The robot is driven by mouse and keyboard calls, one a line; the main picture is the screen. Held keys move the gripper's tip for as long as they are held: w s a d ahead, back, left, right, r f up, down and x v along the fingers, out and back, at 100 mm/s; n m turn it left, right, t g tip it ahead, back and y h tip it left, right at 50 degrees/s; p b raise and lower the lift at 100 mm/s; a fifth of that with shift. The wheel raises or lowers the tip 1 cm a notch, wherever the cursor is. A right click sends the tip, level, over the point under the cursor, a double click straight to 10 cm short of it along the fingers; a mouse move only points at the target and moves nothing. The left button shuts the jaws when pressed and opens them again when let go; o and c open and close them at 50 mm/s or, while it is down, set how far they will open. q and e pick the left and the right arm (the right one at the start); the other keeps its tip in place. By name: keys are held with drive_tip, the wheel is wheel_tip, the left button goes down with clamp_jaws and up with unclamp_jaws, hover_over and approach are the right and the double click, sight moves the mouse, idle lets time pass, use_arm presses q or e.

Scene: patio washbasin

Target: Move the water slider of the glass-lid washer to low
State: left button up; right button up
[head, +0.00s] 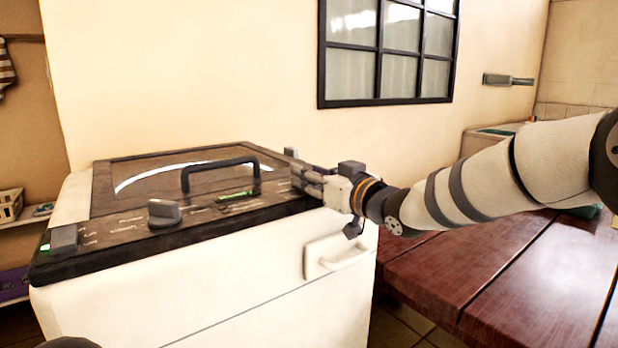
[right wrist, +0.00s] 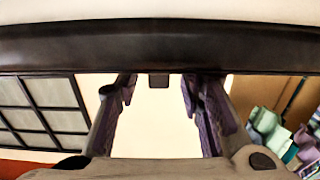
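The white washer (head: 200,300) has a dark top with a glass lid (head: 145,178) and a black lid handle (head: 220,162). The panel labels are too small to read, so I cannot tell which is the water slider. My right gripper (head: 300,175) is at the panel's right end. In the right wrist view its fingers (right wrist: 158,88) are apart, with a small dark block (right wrist: 159,81) between them, contact unclear.
A front handle (head: 340,258) sticks out of the washer below my right gripper. A reddish wooden table (head: 490,270) stands close on the right, under my right arm. A wall with a dark-framed window (head: 388,50) is behind. A shelf (head: 25,219) is at the left.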

drive_tip(key=shift+w+a+r, duration=0.1)
drive_tip(key=shift+w+a, duration=0.25)
drive_tip(key=shift+w, duration=0.15)
clamp_jaws()
use_arm(q)
drive_tip(key=shift+f, duration=0.1)
